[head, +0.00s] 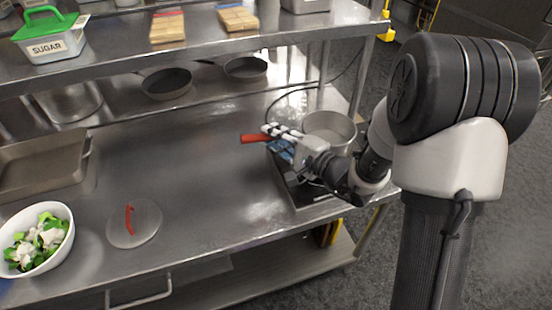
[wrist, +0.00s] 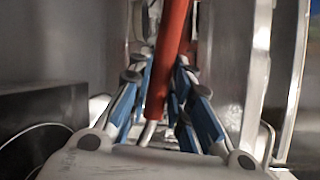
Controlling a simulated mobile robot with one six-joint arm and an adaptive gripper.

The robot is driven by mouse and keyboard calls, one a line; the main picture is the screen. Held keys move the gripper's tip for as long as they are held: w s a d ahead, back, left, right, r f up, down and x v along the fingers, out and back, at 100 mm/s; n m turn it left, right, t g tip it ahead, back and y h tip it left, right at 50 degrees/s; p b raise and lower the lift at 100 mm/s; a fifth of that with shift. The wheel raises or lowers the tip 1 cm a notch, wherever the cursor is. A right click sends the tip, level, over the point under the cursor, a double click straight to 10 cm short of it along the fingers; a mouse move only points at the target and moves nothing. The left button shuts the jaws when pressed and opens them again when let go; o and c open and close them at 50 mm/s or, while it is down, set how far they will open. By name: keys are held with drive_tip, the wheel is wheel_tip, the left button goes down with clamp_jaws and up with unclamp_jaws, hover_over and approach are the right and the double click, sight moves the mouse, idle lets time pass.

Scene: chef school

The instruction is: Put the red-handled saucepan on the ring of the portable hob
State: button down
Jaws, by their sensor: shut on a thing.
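The red-handled saucepan (head: 328,126) is a light metal pan at the right end of the steel table in the head view. My gripper (head: 272,139) is shut on its red handle (head: 253,139), whose free end sticks out to the left. In the wrist view the red handle (wrist: 172,55) runs between the blue-padded fingers. The portable hob (head: 312,200) is a dark unit below my gripper, largely covered by it. A dark hob edge and ring also show in the wrist view (wrist: 40,110). I cannot tell whether the pan touches the hob; the ring is hidden in the head view.
A round lid (head: 133,232) with a red handle lies on the table, beside a white salad bowl (head: 66,240). A roasting tray (head: 40,165) is at the left. Two dark pans (head: 165,84) (head: 245,68) stand at the back under the shelf (head: 200,50). The table's middle is clear.

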wheel_tip(320, 180, down, 7)
drive_tip(key=b, duration=0.1)
drive_tip(key=shift+r+b, duration=0.2)
drive_tip(key=shift+b, duration=0.1)
drive_tip(key=shift+f, duration=0.15)
drive_tip(key=c, duration=1.5)
unclamp_jaws()
drive_tip(key=shift+o, duration=0.2)
